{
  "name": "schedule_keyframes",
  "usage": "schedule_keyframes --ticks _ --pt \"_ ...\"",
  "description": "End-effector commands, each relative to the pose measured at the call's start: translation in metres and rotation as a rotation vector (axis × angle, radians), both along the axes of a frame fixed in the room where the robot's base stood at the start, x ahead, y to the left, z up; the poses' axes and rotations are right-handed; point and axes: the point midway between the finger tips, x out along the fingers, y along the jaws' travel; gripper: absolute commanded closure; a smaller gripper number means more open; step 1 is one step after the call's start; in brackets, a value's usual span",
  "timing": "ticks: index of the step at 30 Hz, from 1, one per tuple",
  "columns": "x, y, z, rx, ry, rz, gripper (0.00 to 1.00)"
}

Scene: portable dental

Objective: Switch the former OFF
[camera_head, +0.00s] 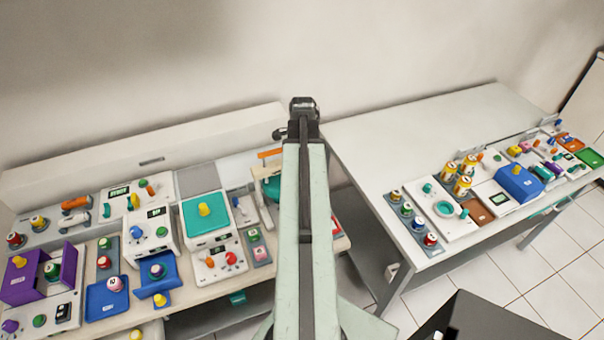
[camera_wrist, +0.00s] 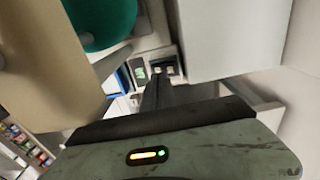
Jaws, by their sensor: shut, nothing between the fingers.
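Several small white machines stand on the left bench; none has a label I can read as the former, so I cannot tell which it is. Another has a teal body and an orange bar (camera_head: 269,153), partly hidden behind my arm. My gripper (camera_head: 303,105) is raised against the back wall, apart from these machines. In the wrist view its dark fingers (camera_wrist: 158,92) point at the bench, shut and empty.
A white box with a small screen (camera_head: 155,213), a purple bin (camera_head: 20,284) and blue trays (camera_head: 107,298) crowd the left bench. The right table (camera_head: 430,125) has a clear back area and several devices along its front. A gap lies between the benches.

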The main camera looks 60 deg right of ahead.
Motion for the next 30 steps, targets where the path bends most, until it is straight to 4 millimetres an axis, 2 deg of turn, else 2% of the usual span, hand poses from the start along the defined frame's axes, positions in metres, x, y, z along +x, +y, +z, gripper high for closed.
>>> schedule_keyframes --ticks 1,12,27,30 --pt "0.000 0.000 0.010 0.000 0.000 0.000 1.00" --pt "0.000 0.000 0.044 0.000 0.000 0.000 1.00" --pt "0.000 0.000 0.044 0.000 0.000 0.000 1.00" --pt "0.000 0.000 0.051 0.000 0.000 0.000 1.00"
